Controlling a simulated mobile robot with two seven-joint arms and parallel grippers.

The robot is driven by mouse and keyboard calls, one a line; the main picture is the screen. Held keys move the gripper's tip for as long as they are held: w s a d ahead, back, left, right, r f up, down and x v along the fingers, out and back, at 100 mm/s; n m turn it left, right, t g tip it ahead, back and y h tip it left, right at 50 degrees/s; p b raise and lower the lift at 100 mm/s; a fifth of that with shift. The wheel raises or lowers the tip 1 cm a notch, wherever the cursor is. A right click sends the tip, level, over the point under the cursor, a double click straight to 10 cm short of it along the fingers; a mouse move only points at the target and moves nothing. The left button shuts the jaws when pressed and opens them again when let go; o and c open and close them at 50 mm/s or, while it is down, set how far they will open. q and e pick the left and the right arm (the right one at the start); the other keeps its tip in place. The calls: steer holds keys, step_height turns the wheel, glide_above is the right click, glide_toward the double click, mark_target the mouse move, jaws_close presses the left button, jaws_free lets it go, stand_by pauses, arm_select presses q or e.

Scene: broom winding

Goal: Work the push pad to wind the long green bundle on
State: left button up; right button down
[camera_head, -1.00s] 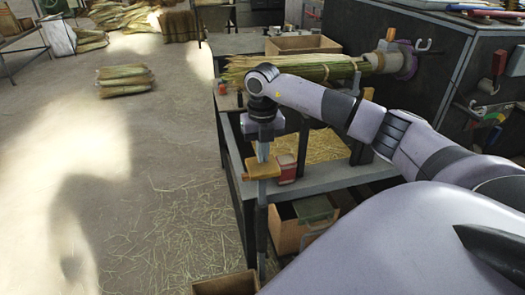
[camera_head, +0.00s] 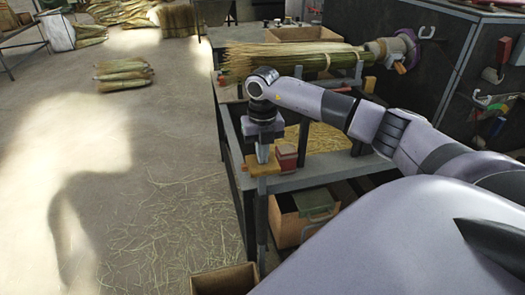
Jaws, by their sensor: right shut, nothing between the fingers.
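The push pad, a small yellow-brown wooden block (camera_head: 266,169), sits on an upright post at the near left corner of the workbench. My right gripper (camera_head: 262,160) points straight down with its fingers shut and empty. Its tips are at the top of the pad and appear to touch it. The long green bundle (camera_head: 290,60) lies level across the back of the bench, with loose straw ends at the left. Its right end sits in a round grey holder (camera_head: 392,50) with an orange peg. My right arm hides part of the bench below the bundle. My left gripper is out of view.
A red block (camera_head: 286,156) stands just right of the pad. Below are an open box with a green item (camera_head: 314,204) and a cardboard box (camera_head: 224,280). A dark cabinet (camera_head: 470,50) stands at right. The straw-strewn floor at left is open.

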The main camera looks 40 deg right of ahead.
mark_target(263, 169)
steer(key=shift+s+f+b, duration=0.1)
steer(key=shift+f+b, duration=1.4)
steer(key=shift+f, duration=1.35)
steer(key=shift+r, duration=0.1)
step_height(263, 169, up, 10)
steer(key=p, duration=0.8)
steer(key=shift+f, duration=0.2)
